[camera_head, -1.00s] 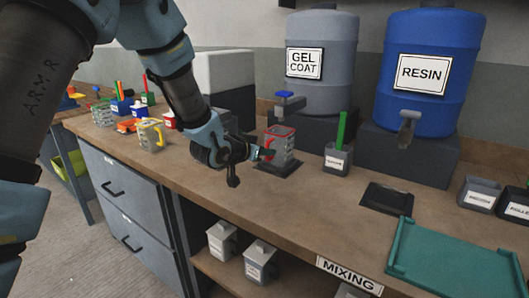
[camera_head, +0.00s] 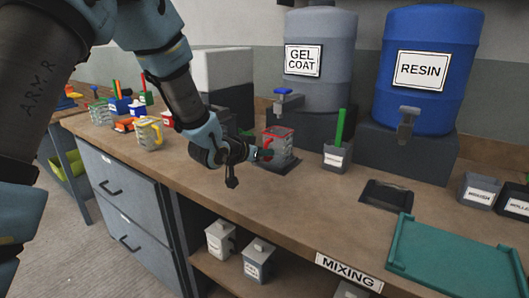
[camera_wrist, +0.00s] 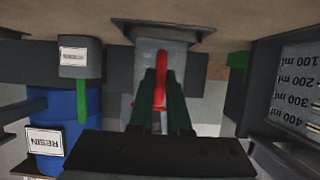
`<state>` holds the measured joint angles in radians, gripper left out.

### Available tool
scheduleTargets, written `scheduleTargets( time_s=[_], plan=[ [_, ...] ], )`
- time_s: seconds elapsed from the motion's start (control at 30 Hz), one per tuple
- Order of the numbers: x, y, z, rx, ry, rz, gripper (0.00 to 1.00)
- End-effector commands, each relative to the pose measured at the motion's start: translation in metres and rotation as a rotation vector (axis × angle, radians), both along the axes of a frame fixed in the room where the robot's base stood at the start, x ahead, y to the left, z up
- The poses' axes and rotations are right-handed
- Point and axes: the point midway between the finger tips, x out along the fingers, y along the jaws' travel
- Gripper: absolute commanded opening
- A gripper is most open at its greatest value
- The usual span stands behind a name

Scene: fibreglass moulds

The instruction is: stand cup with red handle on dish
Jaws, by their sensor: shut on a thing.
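The cup with the red handle (camera_head: 276,141) is clear grey with a red rim. It is upright over the dark dish (camera_head: 291,163) below the gel coat tap. In the wrist view, which is upside down, the cup (camera_wrist: 147,55) has its base at the dish (camera_wrist: 203,27); I cannot tell for sure whether it rests on it. My gripper (camera_head: 263,154) comes from the left and is shut on the red handle (camera_wrist: 161,75). Its dark green fingers (camera_wrist: 160,95) hide part of the handle and cup.
A grey pot (camera_head: 337,158) with a green stick stands to the right. Another dark dish (camera_head: 385,196) sits below the resin tap (camera_head: 407,122), with a teal tray (camera_head: 445,255) in front. A yellow-handled cup (camera_head: 149,133) stands left. The bench front is clear.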

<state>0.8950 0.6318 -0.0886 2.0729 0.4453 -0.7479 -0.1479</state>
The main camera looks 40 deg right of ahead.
Motion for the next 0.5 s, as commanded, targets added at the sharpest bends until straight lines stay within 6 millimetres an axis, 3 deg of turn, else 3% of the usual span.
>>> scheduleTargets(
  time_s=[0.1,0.13,0.4,0.5],
  plan=[
    [0.0001,-0.0001,-0.0023,0.0,0.0,0.0,0.0],
    [0.0001,-0.0001,-0.0013,-0.001,0.0,0.0,0.19],
    [0.0,0.0,-0.0013,0.0,0.0,0.0,0.49],
    [0.0,0.0,-0.0014,0.0,0.0,0.0,0.5]
  ],
)
